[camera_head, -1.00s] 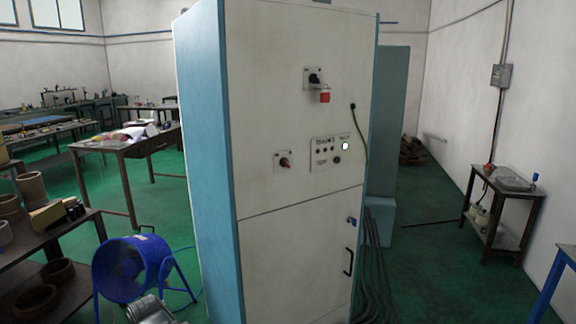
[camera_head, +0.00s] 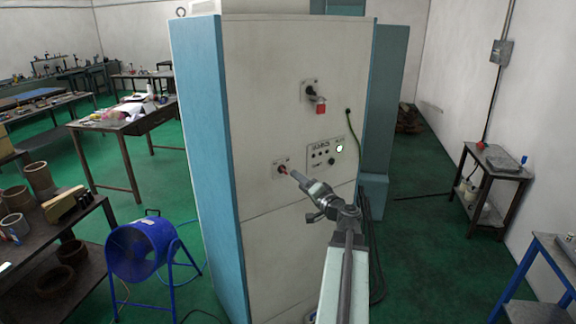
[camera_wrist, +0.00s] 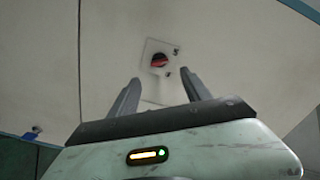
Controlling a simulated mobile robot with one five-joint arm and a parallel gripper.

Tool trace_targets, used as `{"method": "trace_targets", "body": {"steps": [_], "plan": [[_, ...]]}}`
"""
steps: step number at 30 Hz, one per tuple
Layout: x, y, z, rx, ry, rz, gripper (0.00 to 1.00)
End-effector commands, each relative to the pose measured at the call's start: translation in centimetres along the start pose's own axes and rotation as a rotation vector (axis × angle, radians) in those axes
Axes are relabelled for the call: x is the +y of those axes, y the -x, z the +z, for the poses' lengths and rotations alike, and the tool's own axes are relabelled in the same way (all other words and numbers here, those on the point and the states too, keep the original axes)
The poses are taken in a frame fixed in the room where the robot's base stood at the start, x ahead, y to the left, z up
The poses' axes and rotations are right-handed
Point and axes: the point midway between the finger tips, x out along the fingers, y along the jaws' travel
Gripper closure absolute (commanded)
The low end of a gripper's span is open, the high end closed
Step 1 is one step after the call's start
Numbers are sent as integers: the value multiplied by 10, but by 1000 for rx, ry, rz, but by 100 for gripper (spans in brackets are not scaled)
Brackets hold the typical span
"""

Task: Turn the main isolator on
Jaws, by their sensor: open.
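A tall white cabinet (camera_head: 262,100) with blue sides carries two rotary switches. The lower-left switch (camera_head: 282,169) has a red knob on a small pale plate. The upper switch (camera_head: 310,91) has a dark handle with a red padlock-like piece (camera_head: 320,108) below it. I cannot read which is labelled main isolator. My gripper (camera_head: 294,176) points at the lower switch, its tips close in front of it; contact cannot be told. In the wrist view its open, empty fingers (camera_wrist: 159,77) stand left and right, with the red knob (camera_wrist: 158,61) and its plate beyond, between them.
A panel of small buttons with a lit white lamp (camera_head: 339,148) is right of the lower switch. A green cable (camera_head: 353,130) hangs at the cabinet's right edge. A blue fan (camera_head: 142,248) stands on the floor at left. A small trolley (camera_head: 490,172) stands at right.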

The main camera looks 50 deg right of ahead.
Motion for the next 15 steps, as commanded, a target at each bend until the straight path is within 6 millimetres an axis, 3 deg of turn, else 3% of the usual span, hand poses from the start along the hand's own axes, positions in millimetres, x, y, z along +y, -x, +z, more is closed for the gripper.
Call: {"method": "trace_targets", "body": {"steps": [8, 15], "plan": [[1, -16, 0, -2, -1, -1, 44], [1, -62, 2, -6, -1, -3, 44]]}}
